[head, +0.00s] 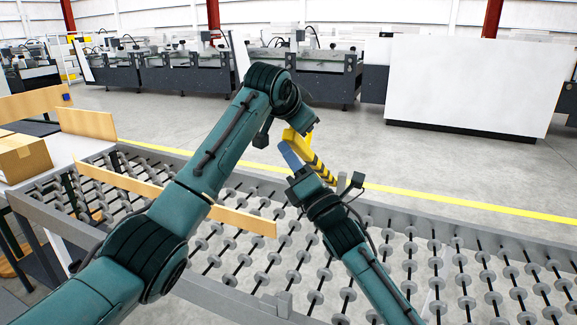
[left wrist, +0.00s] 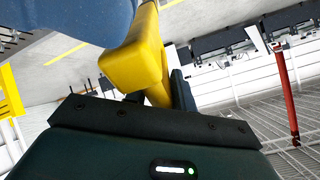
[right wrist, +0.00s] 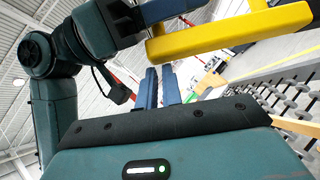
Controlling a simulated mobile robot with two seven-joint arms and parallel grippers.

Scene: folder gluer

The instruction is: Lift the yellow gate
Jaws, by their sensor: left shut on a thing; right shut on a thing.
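The yellow gate (head: 297,141) stands raised over the roller conveyor, with a yellow and black striped bar running down from it. My left gripper (head: 305,128) is at its upper end, shut on it; the left wrist view shows the yellow part (left wrist: 135,62) close in front, with a blue piece at the upper left. My right gripper (head: 291,156) is just below, shut, its blue fingers reaching up beside the gate. In the right wrist view the yellow bar (right wrist: 230,30) crosses above those fingers (right wrist: 160,88). The exact contact points are partly hidden.
The roller conveyor (head: 255,265) fills the foreground, with a long wooden board (head: 247,222) across it. A cardboard box (head: 22,157) sits at the left. A white cabinet (head: 465,85) stands behind. Grey floor lies open beyond the yellow line.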

